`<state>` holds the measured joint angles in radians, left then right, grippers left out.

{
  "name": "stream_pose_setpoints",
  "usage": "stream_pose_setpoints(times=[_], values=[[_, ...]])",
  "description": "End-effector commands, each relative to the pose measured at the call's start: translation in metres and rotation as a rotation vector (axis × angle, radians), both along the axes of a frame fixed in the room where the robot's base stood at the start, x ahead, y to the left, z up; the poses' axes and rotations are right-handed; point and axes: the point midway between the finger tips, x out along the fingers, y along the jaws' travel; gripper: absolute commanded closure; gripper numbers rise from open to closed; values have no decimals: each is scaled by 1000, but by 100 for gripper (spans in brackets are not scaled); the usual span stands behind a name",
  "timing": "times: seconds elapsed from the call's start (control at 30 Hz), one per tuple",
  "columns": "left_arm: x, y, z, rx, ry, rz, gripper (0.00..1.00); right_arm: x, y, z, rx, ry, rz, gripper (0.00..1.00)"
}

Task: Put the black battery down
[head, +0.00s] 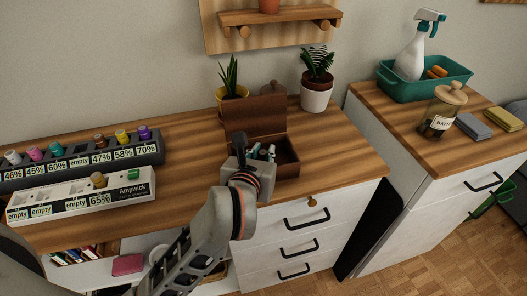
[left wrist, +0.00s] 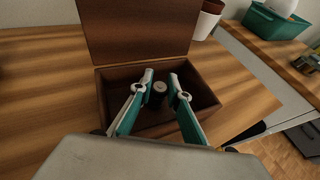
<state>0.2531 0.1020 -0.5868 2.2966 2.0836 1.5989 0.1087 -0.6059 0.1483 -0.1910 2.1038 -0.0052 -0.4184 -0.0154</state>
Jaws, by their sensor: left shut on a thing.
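My left gripper (head: 260,153) reaches over an open dark wooden box (head: 289,160) on the desk. In the left wrist view its teal and grey fingers (left wrist: 161,78) point down into the box (left wrist: 208,92) and are shut on a small black battery (left wrist: 158,88), which shows between them. The battery is inside the box's outline; whether it touches the bottom I cannot tell. In the head view the battery is hidden by the gripper. The box's lid (head: 258,113) stands open at the back. My right gripper is not in view.
A white charger (head: 128,194) and a dark charger (head: 118,165) holding colored batteries stand left. Potted plants (head: 316,96) stand behind the box. A teal tray (head: 402,88) and glass jar (head: 437,120) stand on the right cabinet. Bare desk lies right of the box.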

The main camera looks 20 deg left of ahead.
Motion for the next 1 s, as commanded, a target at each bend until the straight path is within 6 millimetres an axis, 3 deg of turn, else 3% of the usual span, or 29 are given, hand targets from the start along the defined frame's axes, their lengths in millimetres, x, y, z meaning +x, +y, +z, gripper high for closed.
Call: stream_pose_setpoints(times=[0.27,0.3,0.33,0.77,1.0], values=[[0,0,-5,0,1,0,100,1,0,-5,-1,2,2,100],[0,0,-3,0,0,0,73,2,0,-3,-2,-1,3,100],[0,0,-3,0,0,0,67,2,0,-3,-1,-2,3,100],[0,0,5,0,-4,0,67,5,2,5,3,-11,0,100],[-37,-5,19,-3,-2,-1,67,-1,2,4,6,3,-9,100]])
